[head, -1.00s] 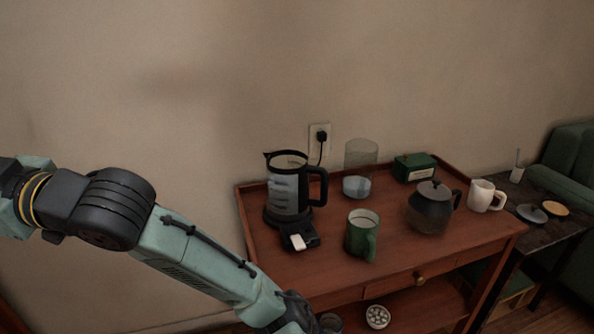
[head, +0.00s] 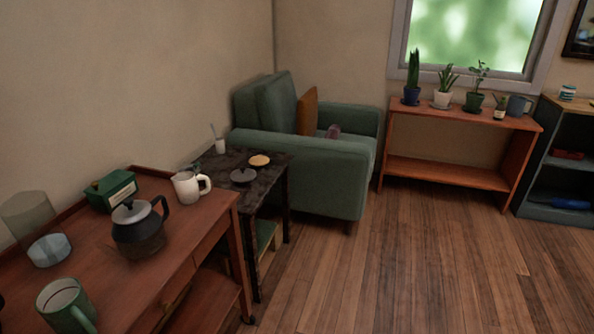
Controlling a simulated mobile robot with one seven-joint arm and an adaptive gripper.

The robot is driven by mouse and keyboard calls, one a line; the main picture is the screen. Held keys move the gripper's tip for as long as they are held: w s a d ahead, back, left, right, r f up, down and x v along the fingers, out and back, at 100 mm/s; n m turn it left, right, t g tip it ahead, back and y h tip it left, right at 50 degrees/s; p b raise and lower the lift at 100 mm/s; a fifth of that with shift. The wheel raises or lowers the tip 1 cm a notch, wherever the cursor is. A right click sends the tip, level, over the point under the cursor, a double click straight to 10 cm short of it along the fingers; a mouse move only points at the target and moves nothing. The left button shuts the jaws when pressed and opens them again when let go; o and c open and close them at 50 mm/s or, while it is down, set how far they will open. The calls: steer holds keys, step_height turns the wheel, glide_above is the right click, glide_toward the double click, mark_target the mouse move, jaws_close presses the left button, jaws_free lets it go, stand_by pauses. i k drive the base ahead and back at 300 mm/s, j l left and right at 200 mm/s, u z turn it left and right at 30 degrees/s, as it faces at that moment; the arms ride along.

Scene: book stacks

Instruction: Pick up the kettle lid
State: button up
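A dark round lid-like disc (head: 243,176) with a small raised middle lies flat on the dark side table (head: 262,190). It looks like the kettle lid, though it is small in view. A black teapot (head: 138,232) with its own grey lid (head: 131,211) on stands on the red-brown wooden table (head: 95,273). The electric kettle is outside the current view. My gripper and arm are not in view.
A tan round disc (head: 259,160) and a white cup (head: 220,146) share the side table. A white pitcher (head: 187,187), green box (head: 111,190) and green mug (head: 66,306) stand on the wooden table. A green armchair (head: 310,165) is behind; open floor (head: 420,270) lies right.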

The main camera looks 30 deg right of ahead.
mark_target(244, 176)
steer(key=i+z, duration=0.1)
steer(key=z, duration=0.35)
steer(key=u, duration=0.3)
steer(key=i+l+u, duration=0.25)
steer(key=l+u, duration=0.25)
steer(key=i+l+u, duration=0.25)
steer(key=l, duration=0.2)
steer(key=i+l+u, duration=0.1)
steer(key=l, duration=0.5)
steer(key=l+u, duration=0.1)
steer(key=l, duration=0.5)
steer(key=i+l, duration=0.35)
steer(key=l, duration=0.2)
steer(key=i+l, duration=0.35)
steer(key=l, duration=0.15)
steer(key=i, duration=0.55)
